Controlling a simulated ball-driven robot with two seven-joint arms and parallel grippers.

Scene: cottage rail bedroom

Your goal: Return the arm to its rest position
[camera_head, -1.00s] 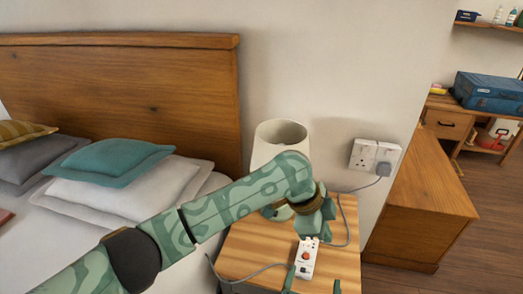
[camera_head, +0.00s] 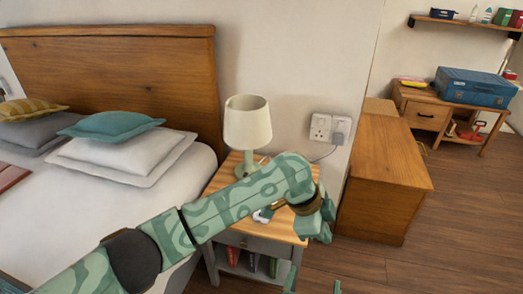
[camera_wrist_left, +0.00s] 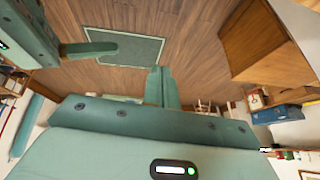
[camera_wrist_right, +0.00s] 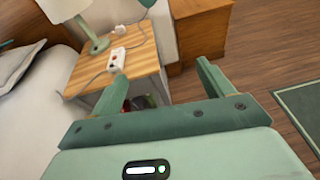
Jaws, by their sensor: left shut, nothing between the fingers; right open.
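My left arm, green with a swirl pattern, reaches across the head view. Its gripper (camera_head: 318,225) hangs in front of the nightstand's right side; the left wrist view shows its fingers (camera_wrist_left: 161,86) together and empty, above the wood floor. My right gripper (camera_head: 313,286) shows only its fingertips at the bottom edge of the head view. In the right wrist view its fingers (camera_wrist_right: 162,82) are wide apart with nothing between them. The nightstand (camera_wrist_right: 85,68) lies beyond them, with a white power strip (camera_wrist_right: 117,60) on top. My left arm hides part of the nightstand top in the head view.
A lamp (camera_head: 247,125) stands on the nightstand beside the bed (camera_head: 75,215). A wall outlet (camera_head: 330,129) holds a plug and cord. A wooden cabinet (camera_head: 385,185) stands to the right, and a desk (camera_head: 425,115) carries a blue suitcase (camera_head: 475,87). Open floor (camera_head: 455,225) lies at right.

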